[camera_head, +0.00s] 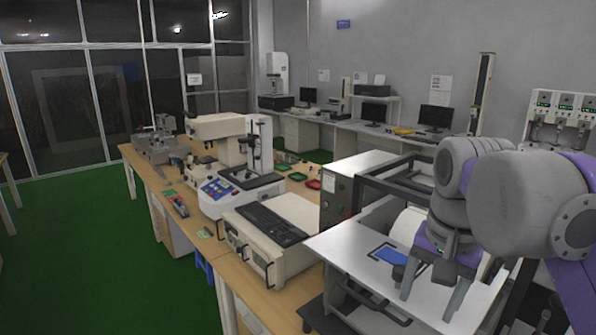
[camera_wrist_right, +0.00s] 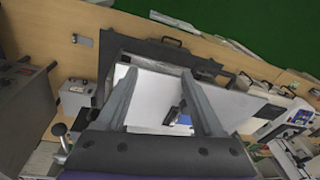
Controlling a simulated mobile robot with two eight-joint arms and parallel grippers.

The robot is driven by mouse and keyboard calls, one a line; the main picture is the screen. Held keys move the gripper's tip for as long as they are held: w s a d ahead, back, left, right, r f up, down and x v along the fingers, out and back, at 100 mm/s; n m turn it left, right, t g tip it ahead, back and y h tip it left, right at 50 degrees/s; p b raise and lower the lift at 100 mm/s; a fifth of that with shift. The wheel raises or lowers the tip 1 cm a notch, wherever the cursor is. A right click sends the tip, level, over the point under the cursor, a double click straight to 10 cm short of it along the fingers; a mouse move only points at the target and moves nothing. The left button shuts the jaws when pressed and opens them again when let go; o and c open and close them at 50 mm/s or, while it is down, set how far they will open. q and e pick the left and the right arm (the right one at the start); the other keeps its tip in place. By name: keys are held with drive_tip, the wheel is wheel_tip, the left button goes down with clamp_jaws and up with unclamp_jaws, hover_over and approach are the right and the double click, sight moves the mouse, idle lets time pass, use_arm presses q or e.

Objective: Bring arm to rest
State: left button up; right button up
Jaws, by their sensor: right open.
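My right arm (camera_head: 530,205) comes in from the right in the head view, grey with purple parts. My right gripper (camera_head: 432,292) points down over the white plate (camera_head: 340,250) of a machine, with its two fingers apart and nothing between them. In the right wrist view the fingers of my right gripper (camera_wrist_right: 160,95) are spread over the white plate (camera_wrist_right: 150,105). A blue piece (camera_head: 391,256) in a dark bracket lies on the plate beside the fingers. Whether the fingertips touch the plate I cannot tell. My left gripper is not in view.
A dark-framed machine (camera_head: 375,180) stands behind the plate, close to my arm. A beige box with a black keyboard (camera_head: 268,224) and a white measuring instrument (camera_head: 230,190) stand left on the wooden bench (camera_head: 150,176). The green floor (camera_head: 80,250) at left is clear.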

drive_tip(key=s+a+f+n+t, duration=0.1)
drive_tip(key=s+f+n+t, duration=0.1)
drive_tip(key=f, duration=1.3)
drive_tip(key=s+a+f+n+t, duration=0.1)
drive_tip(key=s+f+n, duration=0.4)
drive_tip(key=f, duration=1.1)
drive_tip(key=shift+s+f+t, duration=0.2)
drive_tip(key=shift+s+t, duration=0.1)
drive_tip(key=shift+t, duration=0.6)
